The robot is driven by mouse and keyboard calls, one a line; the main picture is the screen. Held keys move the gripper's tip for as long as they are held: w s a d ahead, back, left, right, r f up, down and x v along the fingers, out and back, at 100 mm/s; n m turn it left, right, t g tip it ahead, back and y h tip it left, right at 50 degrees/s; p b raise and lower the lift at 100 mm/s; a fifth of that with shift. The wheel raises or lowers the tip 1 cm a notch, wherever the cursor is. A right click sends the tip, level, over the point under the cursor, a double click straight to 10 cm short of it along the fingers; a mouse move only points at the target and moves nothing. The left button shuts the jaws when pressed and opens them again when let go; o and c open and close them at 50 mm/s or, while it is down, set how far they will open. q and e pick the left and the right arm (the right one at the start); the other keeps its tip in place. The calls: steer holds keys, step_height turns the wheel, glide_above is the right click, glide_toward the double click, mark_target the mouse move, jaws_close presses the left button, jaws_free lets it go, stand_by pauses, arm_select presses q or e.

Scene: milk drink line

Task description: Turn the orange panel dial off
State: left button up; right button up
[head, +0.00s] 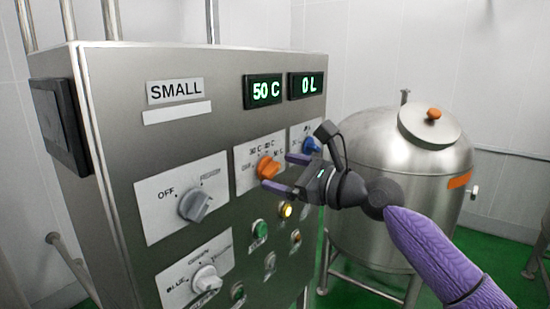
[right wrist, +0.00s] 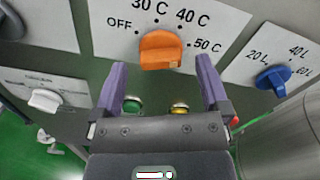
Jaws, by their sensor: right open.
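The orange dial (head: 268,167) sits on a white plate on the steel control panel (head: 232,110). In the right wrist view the orange dial (right wrist: 160,48) has OFF at its left, 30 C and 40 C above and 50 C at its right. Its grip lies nearly level, roughly along the line toward 50 C; the exact pointer is hard to make out. My right gripper (head: 275,171) is open, its purple fingers pointing at the panel. In the wrist view its fingertips (right wrist: 161,62) are on either side of the dial, with visible gaps. My left gripper is not in view.
A blue dial (head: 310,146) is close to the right of the orange one. A grey dial (head: 195,205), a white dial (head: 207,280) and several buttons surround it. Displays read 50 C (head: 263,91) and 0 L (head: 306,85). A steel tank (head: 385,235) stands at right.

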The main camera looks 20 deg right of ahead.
steer(key=shift+x, duration=1.15)
steer(key=shift+s+d, duration=0.1)
steer(key=c, duration=1.2)
steer(key=shift+c, duration=0.2)
